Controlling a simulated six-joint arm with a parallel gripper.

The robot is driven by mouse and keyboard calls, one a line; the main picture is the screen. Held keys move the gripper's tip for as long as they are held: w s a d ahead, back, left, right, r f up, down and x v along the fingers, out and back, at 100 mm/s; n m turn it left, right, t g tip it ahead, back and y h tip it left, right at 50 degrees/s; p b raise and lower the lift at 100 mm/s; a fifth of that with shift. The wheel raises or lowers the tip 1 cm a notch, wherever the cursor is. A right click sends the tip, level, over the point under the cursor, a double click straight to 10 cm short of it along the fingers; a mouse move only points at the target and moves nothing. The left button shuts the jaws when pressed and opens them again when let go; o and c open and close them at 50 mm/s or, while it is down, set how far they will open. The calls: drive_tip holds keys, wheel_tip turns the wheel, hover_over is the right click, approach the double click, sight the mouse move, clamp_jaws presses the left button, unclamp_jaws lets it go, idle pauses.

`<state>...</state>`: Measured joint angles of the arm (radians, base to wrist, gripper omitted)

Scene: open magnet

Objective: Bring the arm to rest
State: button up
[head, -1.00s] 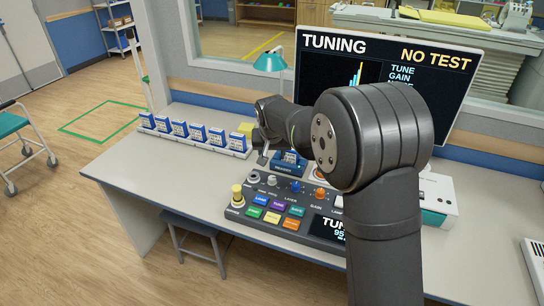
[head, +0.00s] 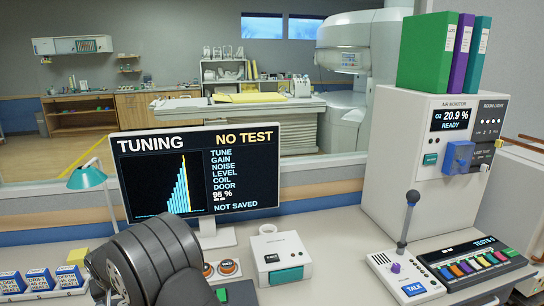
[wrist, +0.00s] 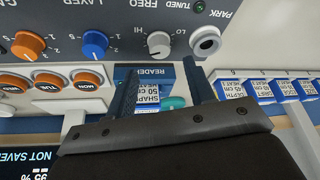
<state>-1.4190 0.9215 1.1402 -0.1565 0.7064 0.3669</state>
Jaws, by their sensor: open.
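In the wrist view my gripper (wrist: 160,78) is open, with its two dark fingers apart. A blue-and-white card (wrist: 147,97) shows between the fingers, by the blue reader (wrist: 152,73). I cannot tell whether a finger touches the card. In the head view only part of my arm (head: 150,265) shows, at the lower left; the gripper is out of that picture. A pale round fitting (wrist: 206,42) sits on the console near the word PARK, beside a green TUNED lamp (wrist: 200,7).
Several blue-and-white cards (wrist: 265,90) stand in a row at the right of the wrist view. The monitor (head: 195,172) reads TUNING, NO TEST, 95 %, NOT SAVED. A white box (head: 280,258), a lever (head: 408,220) and the air monitor (head: 400,150) stand to the right.

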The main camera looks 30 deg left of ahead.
drive_tip(key=shift+x, duration=2.95)
drive_tip(key=shift+r, duration=0.15)
drive_tip(key=v, duration=1.7)
approach(122, 304)
drive_tip(key=x, duration=0.9)
drive_tip(key=shift+d, duration=0.15)
drive_tip(key=shift+r+n, duration=0.2)
drive_tip(key=shift+n, duration=0.1)
drive_tip(key=shift+w+n+g+y, duration=0.1)
drive_tip(key=shift+n+g+y, duration=0.3)
drive_tip(key=shift+n, duration=0.6)
drive_tip(key=shift+r, duration=0.2)
drive_tip(key=v, duration=1.7)
